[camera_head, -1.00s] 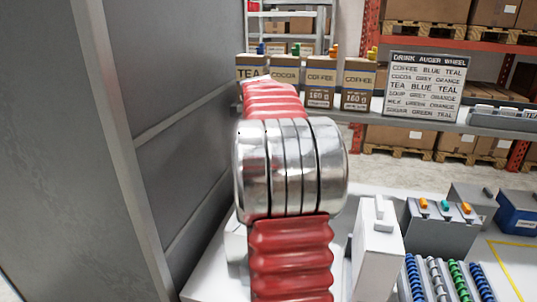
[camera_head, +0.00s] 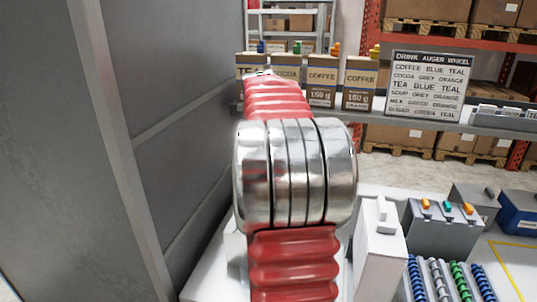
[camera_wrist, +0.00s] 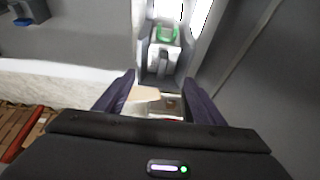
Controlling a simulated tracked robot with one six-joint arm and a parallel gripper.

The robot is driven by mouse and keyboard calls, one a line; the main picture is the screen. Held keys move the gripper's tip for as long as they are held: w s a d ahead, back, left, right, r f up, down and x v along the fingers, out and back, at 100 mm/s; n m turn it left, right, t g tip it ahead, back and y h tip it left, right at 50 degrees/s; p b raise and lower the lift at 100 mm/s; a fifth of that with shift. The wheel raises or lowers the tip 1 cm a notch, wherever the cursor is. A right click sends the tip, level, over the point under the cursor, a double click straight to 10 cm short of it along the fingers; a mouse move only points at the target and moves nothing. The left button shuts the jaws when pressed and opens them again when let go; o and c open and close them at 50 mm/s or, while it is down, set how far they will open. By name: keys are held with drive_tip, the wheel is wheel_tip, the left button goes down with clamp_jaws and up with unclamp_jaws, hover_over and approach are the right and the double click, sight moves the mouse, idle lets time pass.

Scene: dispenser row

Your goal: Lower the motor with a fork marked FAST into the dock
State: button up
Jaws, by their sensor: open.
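In the wrist view my gripper (camera_wrist: 159,77) is open, with its two dark fingers spread apart. A grey unit with a green curved part (camera_wrist: 167,34) stands beyond the fingertips. A pale beige piece (camera_wrist: 143,95) shows between the fingers, nearer the palm; I cannot tell what it is or whether it touches a finger. No FAST marking can be read, so I cannot tell which thing is the motor or the dock. My arm hides the gripper in the head view.
A tall grey panel (camera_head: 90,150) stands close on the left. At the right are a grey box with orange and teal tabs (camera_head: 440,235) and several coloured augers (camera_head: 450,280). Behind, a shelf holds drink bags (camera_head: 322,82) and a sign (camera_head: 425,86) headed DRINK AUGER WHEEL.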

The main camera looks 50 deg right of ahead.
drive_tip(key=w+v, duration=0.1)
drive_tip(key=v, duration=1.1)
drive_tip(key=shift+d+r+t+h, duration=0.25)
drive_tip(key=shift+r+t+h, duration=0.05)
drive_tip(key=shift+r, duration=0.05)
drive_tip(key=shift+s, duration=0.1)
idle(0.3)
drive_tip(key=a+f+n+y, duration=0.1)
drive_tip(key=a+f+n, duration=0.2)
drive_tip(key=a+f, duration=0.4)
drive_tip(key=a+f+n+y, duration=0.1)
drive_tip(key=a+f+n, duration=0.25)
drive_tip(key=a, duration=0.55)
drive_tip(key=s+a+f+n+t+y, duration=0.1)
drive_tip(key=s+a+f+n, duration=0.1)
drive_tip(key=a, duration=0.7)
drive_tip(key=s+a+f+n+t+y, duration=0.1)
drive_tip(key=s+a, duration=0.4)
drive_tip(key=a, duration=0.5)
drive_tip(key=s+a+f+n+t, duration=0.1)
drive_tip(key=s+a+f+n, duration=0.3)
drive_tip(key=a, duration=0.5)
drive_tip(key=shift+a+f+y, duration=0.2)
drive_tip(key=shift+f+y, duration=0.15)
drive_tip(key=shift+y, duration=0.05)
